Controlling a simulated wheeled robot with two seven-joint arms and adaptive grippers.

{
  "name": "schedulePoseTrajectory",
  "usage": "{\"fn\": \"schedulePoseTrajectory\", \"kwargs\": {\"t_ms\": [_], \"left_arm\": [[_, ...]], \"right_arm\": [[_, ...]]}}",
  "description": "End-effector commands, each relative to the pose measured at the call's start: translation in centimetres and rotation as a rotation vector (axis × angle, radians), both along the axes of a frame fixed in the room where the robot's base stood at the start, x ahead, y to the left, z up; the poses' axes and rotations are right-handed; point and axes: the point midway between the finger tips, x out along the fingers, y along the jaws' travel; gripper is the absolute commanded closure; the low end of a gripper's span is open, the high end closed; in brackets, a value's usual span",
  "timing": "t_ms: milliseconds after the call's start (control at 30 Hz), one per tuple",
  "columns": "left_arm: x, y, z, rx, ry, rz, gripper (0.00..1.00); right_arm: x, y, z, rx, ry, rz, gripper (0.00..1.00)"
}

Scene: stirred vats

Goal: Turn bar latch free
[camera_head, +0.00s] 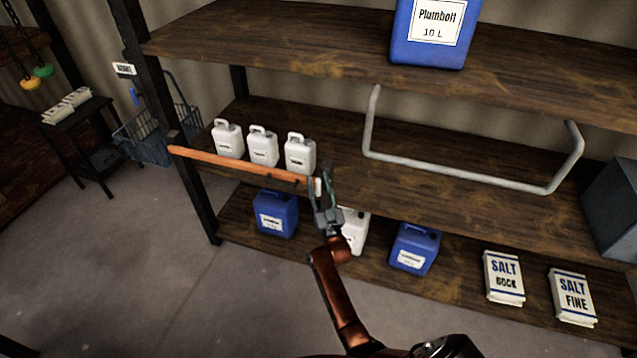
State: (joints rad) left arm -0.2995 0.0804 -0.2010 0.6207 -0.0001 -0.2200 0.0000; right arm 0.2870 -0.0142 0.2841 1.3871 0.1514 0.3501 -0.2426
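An orange bar (240,167) runs across the front of the left half of the middle shelf, sloping slightly down to the right in the picture. Its left end is by the dark rack post. My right gripper (320,190) is at the bar's right end, with its arm coming up from below. A small white piece (318,187) shows between or beside the fingers. The fingers are small and overlap the bar's end, so I cannot tell if they grip it. My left gripper is not in view.
White jugs (263,147) stand behind the bar. A grey bent rail (460,173) fronts the shelf to the right. Blue canisters (276,214) and salt bags (503,278) stand on the bottom shelf. The floor at left is clear.

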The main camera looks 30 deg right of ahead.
Motion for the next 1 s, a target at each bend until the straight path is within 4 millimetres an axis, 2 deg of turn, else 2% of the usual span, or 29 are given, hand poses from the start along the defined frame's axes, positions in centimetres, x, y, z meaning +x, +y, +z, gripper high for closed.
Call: {"fn": "schedulePoseTrajectory", "kwargs": {"t_ms": [167,667,1000], "left_arm": [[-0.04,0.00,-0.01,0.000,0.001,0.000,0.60],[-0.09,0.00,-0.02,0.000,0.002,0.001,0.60],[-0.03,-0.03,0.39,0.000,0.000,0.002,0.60]], "right_arm": [[-0.01,-0.03,-0.04,0.000,0.001,0.000,0.67],[-0.05,-0.02,-0.04,0.000,0.000,0.000,1.00],[-0.03,-0.03,0.06,-0.009,0.013,-0.001,1.00]]}}
